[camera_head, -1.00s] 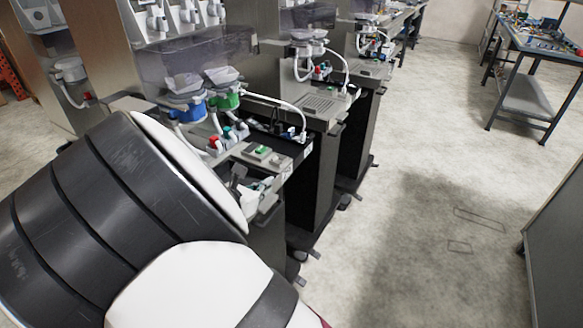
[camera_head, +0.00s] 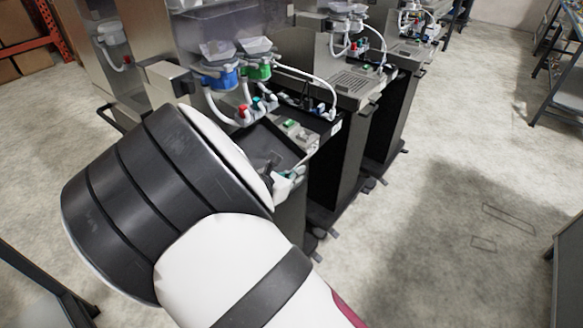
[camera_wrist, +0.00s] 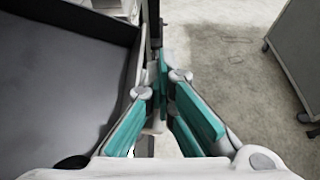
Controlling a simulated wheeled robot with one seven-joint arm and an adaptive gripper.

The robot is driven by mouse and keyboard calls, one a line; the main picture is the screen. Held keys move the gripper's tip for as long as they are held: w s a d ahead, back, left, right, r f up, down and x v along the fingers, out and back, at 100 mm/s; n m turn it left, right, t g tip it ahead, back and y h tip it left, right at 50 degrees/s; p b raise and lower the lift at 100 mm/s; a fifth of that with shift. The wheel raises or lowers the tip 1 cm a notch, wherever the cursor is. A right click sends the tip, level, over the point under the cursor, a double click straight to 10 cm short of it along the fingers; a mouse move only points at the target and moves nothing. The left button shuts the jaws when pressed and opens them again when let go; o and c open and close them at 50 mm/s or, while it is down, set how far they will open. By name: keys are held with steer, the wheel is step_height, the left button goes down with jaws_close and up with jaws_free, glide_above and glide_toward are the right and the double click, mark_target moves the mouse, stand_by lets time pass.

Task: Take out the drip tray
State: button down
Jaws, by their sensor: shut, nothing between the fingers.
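The drip tray (camera_wrist: 121,86), a dark, shallow, straight-walled basin, fills the left of the wrist view. It also shows in the head view (camera_head: 268,145), below the red and teal taps at the front of the nearest dispenser, partly hidden by my arm. My gripper (camera_wrist: 164,82) has teal finger pads that converge, with nothing seen between them. It is just outside the tray's right wall in the wrist view; I cannot tell whether it touches. In the head view my gripper (camera_head: 295,173) is mostly hidden behind my white and black arm, at the dispenser's front edge.
Blue (camera_head: 218,76) and green (camera_head: 257,70) dispenser valves with a white hose stand above the tray. A small panel with a green button (camera_head: 290,123) is beside it. More dispensers stand in a row behind. The floor to the right is open, with a grey cabinet (camera_wrist: 300,50) beyond.

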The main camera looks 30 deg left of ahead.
steer(key=s+d+b, duration=0.1)
steer(key=d+b, duration=0.2)
steer(key=d, duration=1.6)
steer(key=shift+s+r+b, duration=0.2)
steer(key=shift+b, duration=0.15)
stand_by(0.7)
